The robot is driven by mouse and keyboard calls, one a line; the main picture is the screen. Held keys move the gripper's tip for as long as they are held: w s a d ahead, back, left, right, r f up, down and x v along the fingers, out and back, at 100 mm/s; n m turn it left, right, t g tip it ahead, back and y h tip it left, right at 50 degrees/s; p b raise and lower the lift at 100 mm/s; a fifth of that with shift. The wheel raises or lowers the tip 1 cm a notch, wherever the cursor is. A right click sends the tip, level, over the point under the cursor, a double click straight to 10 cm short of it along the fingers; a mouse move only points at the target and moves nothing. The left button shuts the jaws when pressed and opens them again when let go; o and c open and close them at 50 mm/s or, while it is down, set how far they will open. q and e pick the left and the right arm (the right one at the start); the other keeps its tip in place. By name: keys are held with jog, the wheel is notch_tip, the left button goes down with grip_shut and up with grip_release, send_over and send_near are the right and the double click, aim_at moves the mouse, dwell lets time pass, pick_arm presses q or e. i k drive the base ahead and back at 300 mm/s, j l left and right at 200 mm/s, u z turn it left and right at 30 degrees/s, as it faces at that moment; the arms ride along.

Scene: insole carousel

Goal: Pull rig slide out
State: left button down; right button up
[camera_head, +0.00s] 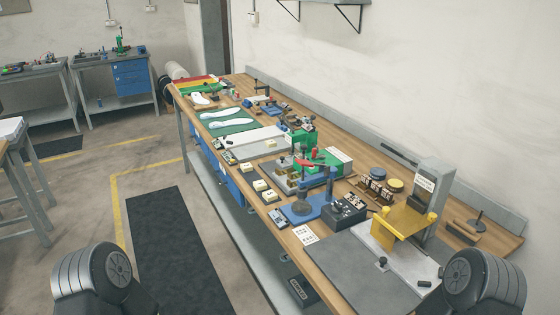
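A rig stands on the near right end of the long workbench. It has a grey upright column (432,200) with a white label and a yellow bracket (402,226) in front of it. Below the bracket lies a flat light plate (411,262), which looks like the rig slide. A small dark knob (382,263) stands at its near left edge, beside a flat grey plate (362,284). I cannot tell how far the slide is in or out. Only rounded dark parts of my arms show in the bottom corners. Neither gripper is in view.
The wooden workbench (328,262) runs away to the back left along the wall. A blue-based press (300,211), a black box (345,214) and a green block (304,139) crowd its middle. A dark floor mat (172,245) lies clear on the left.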

aim_at(287, 162)
jog(key=i+j+z, duration=0.1)
jog(key=z, duration=0.8)
jog(key=j+z, duration=0.35)
jog(key=j, duration=0.25)
jog(key=j+z, duration=0.35)
jog(key=j, duration=0.25)
jog(key=k+j+z, duration=0.2)
jog(key=j+z, duration=0.15)
jog(key=j, duration=0.2)
jog(key=k+j, duration=0.1)
jog(key=j, duration=0.3)
jog(key=k+j, duration=0.1)
jog(key=j, duration=0.25)
jog(key=k+j, duration=0.15)
jog(key=j, duration=0.25)
jog(key=k+j+z, duration=0.1)
jog(key=j, duration=0.3)
